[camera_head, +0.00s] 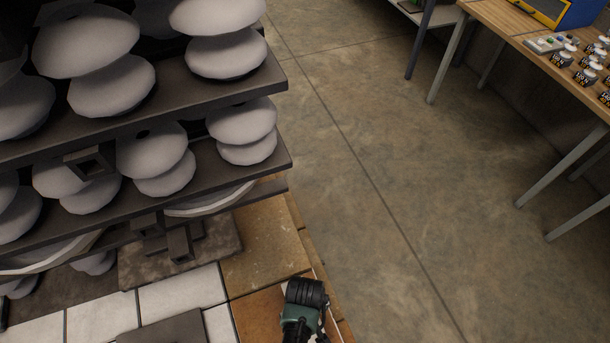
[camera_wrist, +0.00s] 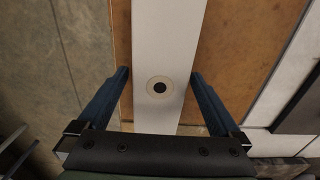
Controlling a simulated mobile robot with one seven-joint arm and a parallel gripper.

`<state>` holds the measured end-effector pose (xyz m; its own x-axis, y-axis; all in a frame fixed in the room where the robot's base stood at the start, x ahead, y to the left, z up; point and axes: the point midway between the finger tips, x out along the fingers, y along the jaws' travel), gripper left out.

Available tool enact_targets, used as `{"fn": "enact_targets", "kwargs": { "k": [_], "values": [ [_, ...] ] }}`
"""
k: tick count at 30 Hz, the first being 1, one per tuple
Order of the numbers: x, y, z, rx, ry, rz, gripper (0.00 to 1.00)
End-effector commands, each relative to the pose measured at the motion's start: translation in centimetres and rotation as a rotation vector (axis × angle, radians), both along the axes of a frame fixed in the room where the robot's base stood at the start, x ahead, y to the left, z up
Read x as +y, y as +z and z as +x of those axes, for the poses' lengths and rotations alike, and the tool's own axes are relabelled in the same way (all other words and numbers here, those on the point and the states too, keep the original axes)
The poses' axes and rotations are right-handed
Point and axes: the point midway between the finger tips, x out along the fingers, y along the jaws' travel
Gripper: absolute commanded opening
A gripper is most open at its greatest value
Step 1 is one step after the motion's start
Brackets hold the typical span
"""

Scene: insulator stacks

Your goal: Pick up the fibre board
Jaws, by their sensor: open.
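A long white strip (camera_wrist: 168,35), which I take to be the fibre board, runs away from me in the wrist view. It has a round ring with a dark centre near my gripper. My gripper (camera_wrist: 160,73) is open, with one blue finger on each side of the strip and a gap on both sides. Nothing is held. I cannot tell how high the fingertips are relative to the strip. In the head view my arm's green and black end covers this spot, and the fingers are hidden.
Orange-brown slabs (camera_head: 262,252) lie beneath, beside white tiles (camera_head: 182,293). Dark shelves (camera_head: 225,85) with stacked grey insulators (camera_head: 240,122) stand close on the left. A wooden table (camera_head: 500,22) with small items is at upper right. The concrete floor (camera_head: 400,190) between is clear.

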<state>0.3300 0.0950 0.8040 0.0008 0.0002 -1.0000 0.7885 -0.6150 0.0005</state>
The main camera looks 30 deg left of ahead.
Motion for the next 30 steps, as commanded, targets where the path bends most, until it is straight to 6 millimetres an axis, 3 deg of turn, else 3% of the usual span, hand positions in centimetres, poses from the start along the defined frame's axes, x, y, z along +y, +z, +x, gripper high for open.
{"fn": "enact_targets", "kwargs": {
  "k": [2, 15, 25, 30],
  "values": [
    [0.0, 0.0, 0.0, 0.0, 0.0, 0.0, 0.91],
    [0.0, 0.0, 0.0, 0.001, 0.0, -0.001, 0.12],
    [0.0, 0.4, 0.0, 0.0, 0.0, 0.0, 0.1],
    [0.0, 1.8, 0.1, -0.002, 0.0, 0.001, 0.1]
  ]
}}
